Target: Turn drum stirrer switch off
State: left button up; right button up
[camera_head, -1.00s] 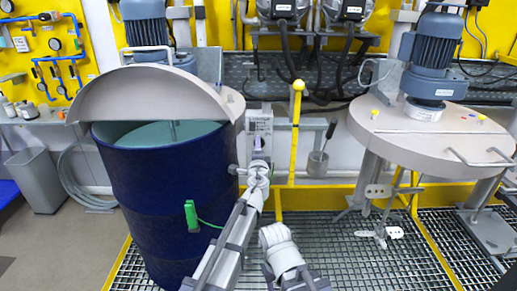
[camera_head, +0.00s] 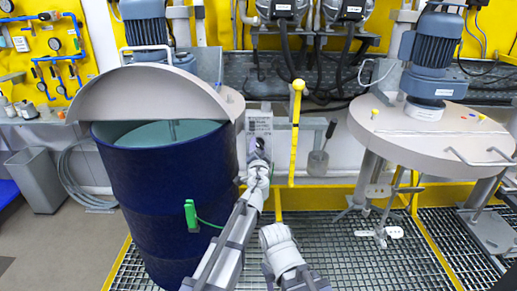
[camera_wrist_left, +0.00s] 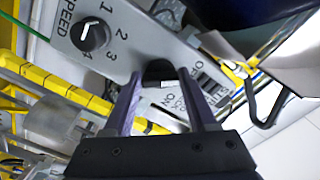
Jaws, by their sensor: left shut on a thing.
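The stirrer switch is a black knob (camera_wrist_left: 160,73) on a grey control panel (camera_wrist_left: 115,25), beside the printed words ON, OFF and STIRRER. My left gripper (camera_wrist_left: 158,83) has its two fingers on either side of the knob and is shut on it. Which label the knob points to is hard to tell. In the head view the left gripper (camera_head: 259,150) is at the lower part of the panel (camera_head: 259,121), right of the blue drum (camera_head: 165,185), and hides the switch.
A speed dial (camera_wrist_left: 90,34) with numbers sits on the same panel. A yellow post (camera_head: 295,140) stands just right of the panel. A green clamp (camera_head: 191,215) with a cable is on the drum. A round stirrer lid with a blue motor (camera_head: 432,55) stands at the right.

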dwell(0.5)
pick_arm(q)
jog(key=o, duration=1.4)
jog(key=shift+c, duration=0.2)
jog(key=s, duration=0.7)
jog(key=shift+s, duration=0.4)
